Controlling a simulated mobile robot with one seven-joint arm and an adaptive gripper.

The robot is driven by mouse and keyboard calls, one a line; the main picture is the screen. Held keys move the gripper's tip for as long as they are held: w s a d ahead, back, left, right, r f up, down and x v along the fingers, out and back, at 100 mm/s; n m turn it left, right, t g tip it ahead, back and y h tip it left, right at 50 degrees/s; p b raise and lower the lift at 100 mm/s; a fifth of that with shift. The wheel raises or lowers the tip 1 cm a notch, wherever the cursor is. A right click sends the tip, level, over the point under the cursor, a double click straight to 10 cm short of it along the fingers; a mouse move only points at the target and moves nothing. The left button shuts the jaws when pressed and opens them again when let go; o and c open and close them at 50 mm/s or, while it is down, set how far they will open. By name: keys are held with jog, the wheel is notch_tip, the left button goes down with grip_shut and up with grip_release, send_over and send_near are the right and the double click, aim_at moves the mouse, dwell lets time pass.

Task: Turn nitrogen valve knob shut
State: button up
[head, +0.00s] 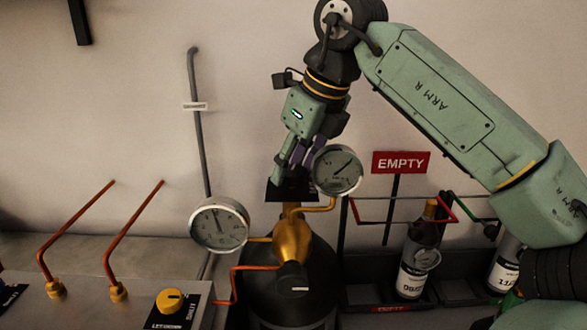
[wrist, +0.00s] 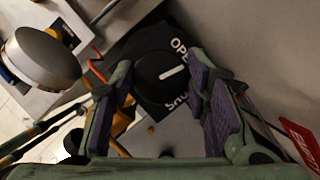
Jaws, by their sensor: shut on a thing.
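In the wrist view, the black round valve knob (wrist: 158,68) with a white pointer bar sits on a black plate (wrist: 130,42). The plate reads OPEN on one side; the lettering on the other side, partly covered, looks like SHUT. The pointer lies between the two words. My gripper (wrist: 161,78) is shut on the knob, with one purple-padded finger on each side. In the head view, my gripper (head: 284,182) reaches down to the black plate (head: 276,196) above the brass regulator (head: 293,240). The knob is hidden there by my fingers.
A dial gauge (head: 337,170) is close right of my gripper; a second gauge (head: 219,224) is lower left. A dark cylinder (head: 310,296) stands below. Copper pipes and a yellow knob (head: 171,300) are on the left bench. A rack with bottles (head: 418,262) and a red EMPTY sign (head: 401,162) are right.

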jog(key=m+h+b, duration=0.1)
jog(key=m, duration=0.2)
jog(key=shift+f+m+t+b, duration=0.1)
jog(key=shift+m+t+b, duration=0.2)
jog(key=shift+t, duration=0.1)
jog(key=m+h, duration=0.1)
jog(key=m, duration=0.2)
jog(key=shift+s+a+m+t, duration=0.1)
jog(key=shift+m+t, duration=0.2)
jog(key=m+h, duration=0.1)
jog(key=m, duration=0.2)
jog(key=shift+a+r+m+h+p, duration=0.1)
jog(key=shift+r+m+h+p, duration=0.1)
jog(key=shift+m+h+p, duration=0.15)
jog(key=shift+f+m+h+p, duration=0.1)
jog(key=shift+m+h+p, duration=0.65)
jog(key=shift+m, duration=1.4)
jog(key=o, duration=1.2)
jog(key=shift+c, duration=0.2)
